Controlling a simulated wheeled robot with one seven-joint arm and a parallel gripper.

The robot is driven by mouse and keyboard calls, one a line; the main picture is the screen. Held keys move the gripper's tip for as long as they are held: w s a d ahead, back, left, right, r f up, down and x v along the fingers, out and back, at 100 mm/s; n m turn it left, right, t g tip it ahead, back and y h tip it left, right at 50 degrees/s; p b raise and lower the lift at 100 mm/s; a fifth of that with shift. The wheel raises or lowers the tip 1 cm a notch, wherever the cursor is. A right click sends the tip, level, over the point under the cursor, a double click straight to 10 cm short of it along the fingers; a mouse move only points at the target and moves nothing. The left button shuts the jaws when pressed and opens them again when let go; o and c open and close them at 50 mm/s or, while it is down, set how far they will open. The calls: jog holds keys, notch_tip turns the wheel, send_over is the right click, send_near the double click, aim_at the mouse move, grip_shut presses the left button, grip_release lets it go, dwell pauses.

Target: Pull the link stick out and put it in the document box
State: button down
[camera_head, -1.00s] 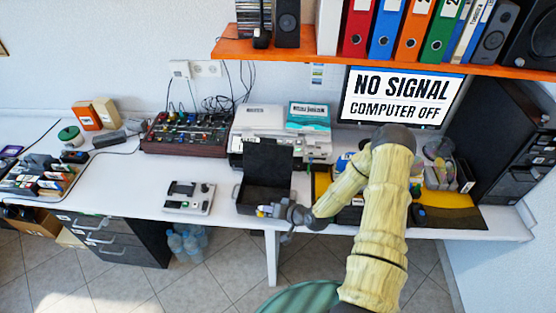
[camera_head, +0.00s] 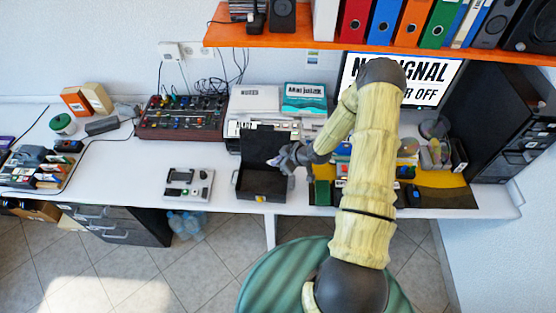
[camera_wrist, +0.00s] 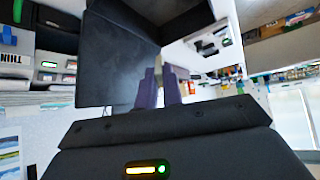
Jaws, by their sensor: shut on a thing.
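The document box (camera_head: 262,197) is a small black case near the desk's front edge, its lid standing open at the back. My gripper (camera_head: 277,161) is over the box's right side, beside the open lid, and is shut on a small pale thing. I take this to be the link stick (camera_wrist: 180,72); it is mostly hidden by the fingers. In the wrist view, my purple-grey fingers (camera_wrist: 162,88) are close together in front of the dark box and lid (camera_wrist: 118,60).
A grey device (camera_head: 188,185) lies left of the box. A printer (camera_head: 252,98) stands behind it, with a mixer-like panel (camera_head: 182,117) further left. A yellow-black mat (camera_head: 455,194) with objects is at right. An orange shelf (camera_head: 380,45) overhangs the back.

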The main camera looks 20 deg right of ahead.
notch_tip(320, 180, down, 7)
jog(key=b, duration=0.5)
dwell(0.4)
jog(key=shift+r, duration=0.1)
jog(key=c, duration=1.5)
grip_release()
jog(key=shift+o, duration=0.2)
jog(key=shift+r, duration=0.1)
jog(key=b+v, duration=0.1)
jog(key=v, duration=1.6)
jog(key=shift+s, duration=0.2)
jog(key=shift+d, duration=0.1)
